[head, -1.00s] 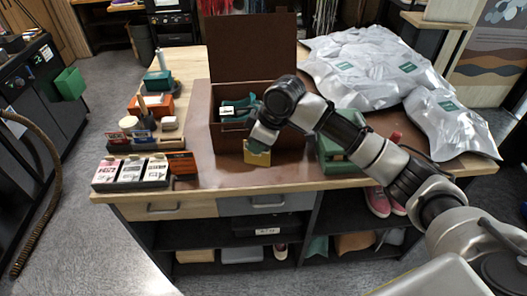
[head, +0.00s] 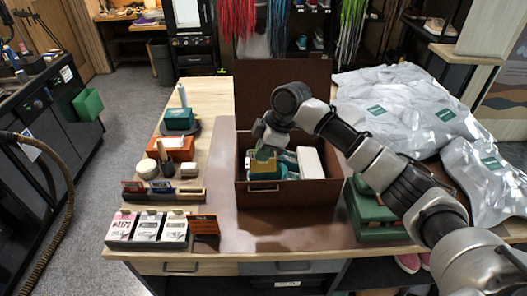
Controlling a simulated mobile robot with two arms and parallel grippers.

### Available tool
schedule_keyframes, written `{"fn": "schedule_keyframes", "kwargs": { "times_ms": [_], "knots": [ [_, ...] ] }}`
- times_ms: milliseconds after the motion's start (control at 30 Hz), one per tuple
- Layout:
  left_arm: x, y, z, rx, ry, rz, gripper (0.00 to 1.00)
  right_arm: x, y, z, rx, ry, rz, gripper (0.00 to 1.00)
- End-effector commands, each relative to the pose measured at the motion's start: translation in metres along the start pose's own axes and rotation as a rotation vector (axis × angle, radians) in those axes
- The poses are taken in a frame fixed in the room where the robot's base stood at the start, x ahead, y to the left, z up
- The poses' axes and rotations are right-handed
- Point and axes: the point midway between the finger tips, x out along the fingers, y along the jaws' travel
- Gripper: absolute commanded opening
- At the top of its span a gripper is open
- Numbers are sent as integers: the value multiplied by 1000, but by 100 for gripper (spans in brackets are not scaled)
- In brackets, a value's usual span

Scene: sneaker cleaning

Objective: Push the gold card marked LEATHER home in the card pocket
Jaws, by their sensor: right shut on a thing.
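My right gripper (head: 264,154) is at the front left of the open brown box, pointing down, its fingers shut on the gold card (head: 263,167). The card shows small just below the fingertips, near the box's front rim; its LEATHER marking cannot be read. A thin gold-edged frame, which looks like the card pocket (head: 263,188), is on the box's front wall just below the card. I cannot tell how far the card sits in it. My left gripper is not in view.
The brown box (head: 315,193) has its lid up and holds green items and a white block (head: 310,162). A green case (head: 372,212) stands close on its right. Small cartons (head: 146,227) and an orange-black sign (head: 204,228) stand front left. Silver bags (head: 400,105) cover the right.

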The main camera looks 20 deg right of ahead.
Motion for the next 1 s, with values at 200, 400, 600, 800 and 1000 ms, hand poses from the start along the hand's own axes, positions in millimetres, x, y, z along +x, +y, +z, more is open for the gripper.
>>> {"fn": "schedule_keyframes", "kwargs": {
  "times_ms": [200,400,600,800,1000],
  "knots": [
    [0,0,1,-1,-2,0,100,0,0,0,1,0,0,0],
    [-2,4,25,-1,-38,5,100,0,0,0,1,0,0,0],
    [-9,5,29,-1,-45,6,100,-2,0,-1,2,3,0,0],
    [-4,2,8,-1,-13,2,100,10,0,4,3,5,-1,0],
    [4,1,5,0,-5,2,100,29,0,12,2,4,0,0]
  ]
}}
